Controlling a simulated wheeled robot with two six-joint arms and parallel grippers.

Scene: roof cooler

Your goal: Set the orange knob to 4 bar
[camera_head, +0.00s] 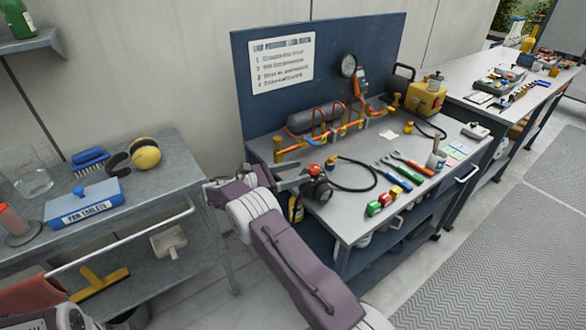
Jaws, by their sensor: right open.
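A round orange-red knob (314,169) sits on top of a dark, rounded device (316,188) at the near left corner of the workbench. My right gripper (299,174) is open, with its fingers pointing right at the knob's left side. I cannot tell whether the fingers touch the knob. A round dial gauge (348,65) stands at the back, in front of the blue panel. Its reading and any marks on the knob are too small to read. My left gripper is not in view.
Orange pipework with a grey cylinder (313,117) runs along the bench's back. A black hose (372,180) curves right of the knob, near several hand tools. Coloured blocks (373,208) lie at the front edge. A grey side table (165,190) stands left, beyond a gap.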

